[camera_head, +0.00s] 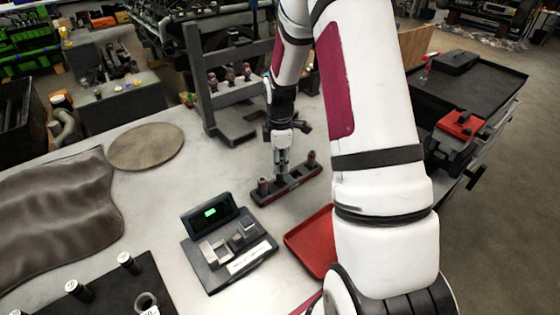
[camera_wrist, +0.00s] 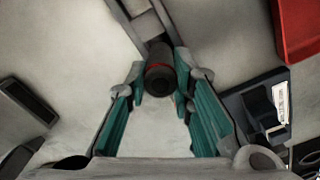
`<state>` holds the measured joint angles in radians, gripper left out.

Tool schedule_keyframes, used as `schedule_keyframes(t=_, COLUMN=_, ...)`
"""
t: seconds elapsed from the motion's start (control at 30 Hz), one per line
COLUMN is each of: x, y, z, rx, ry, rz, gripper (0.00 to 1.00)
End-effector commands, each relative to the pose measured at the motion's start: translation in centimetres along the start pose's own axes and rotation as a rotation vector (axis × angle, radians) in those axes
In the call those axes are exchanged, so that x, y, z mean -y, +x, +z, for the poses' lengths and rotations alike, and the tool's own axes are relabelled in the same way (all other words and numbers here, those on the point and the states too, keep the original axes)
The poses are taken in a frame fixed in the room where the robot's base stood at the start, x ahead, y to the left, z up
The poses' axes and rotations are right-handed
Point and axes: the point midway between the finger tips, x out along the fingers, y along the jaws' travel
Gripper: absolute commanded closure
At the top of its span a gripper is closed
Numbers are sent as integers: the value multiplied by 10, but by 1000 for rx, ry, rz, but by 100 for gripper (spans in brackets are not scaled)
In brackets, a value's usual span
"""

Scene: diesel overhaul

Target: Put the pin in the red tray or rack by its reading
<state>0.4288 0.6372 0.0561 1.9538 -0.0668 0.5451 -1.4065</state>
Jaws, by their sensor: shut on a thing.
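My gripper (camera_head: 282,168) points down over the middle of a low dark rack (camera_head: 295,184) on the bench. In the wrist view, my gripper's fingers (camera_wrist: 160,78) are shut on a dark pin (camera_wrist: 160,80) with a red band. I cannot tell whether the held pin rests in the rack or is just above it. Two other pins stand at the rack's ends, one at the left (camera_head: 263,186) and one at the right (camera_head: 311,158). The red tray (camera_head: 312,240) lies to the right of a gauge, partly hidden by my arm. The gauge (camera_head: 210,213) has a lit green display, too small to read.
A dark stand (camera_head: 240,125) with several parts on it rises behind the rack. A round mat (camera_head: 146,147) and a brown cloth (camera_head: 60,205) lie at left. A dark mat with labelled cylinders (camera_head: 128,262) is at front left. Bare bench lies between the rack and gauge.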

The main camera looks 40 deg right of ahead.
Motion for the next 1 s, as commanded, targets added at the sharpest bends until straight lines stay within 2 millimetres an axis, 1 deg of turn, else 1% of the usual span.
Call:
schedule_keyframes(t=0.27, x=0, y=1, z=0, rx=0, ry=0, rz=1, gripper=100)
schedule_keyframes(t=0.7, x=0, y=12, z=0, rx=0, ry=0, rz=0, gripper=100)
schedule_keyframes(t=1.0, x=0, y=12, z=0, rx=0, ry=0, rz=1, gripper=100)
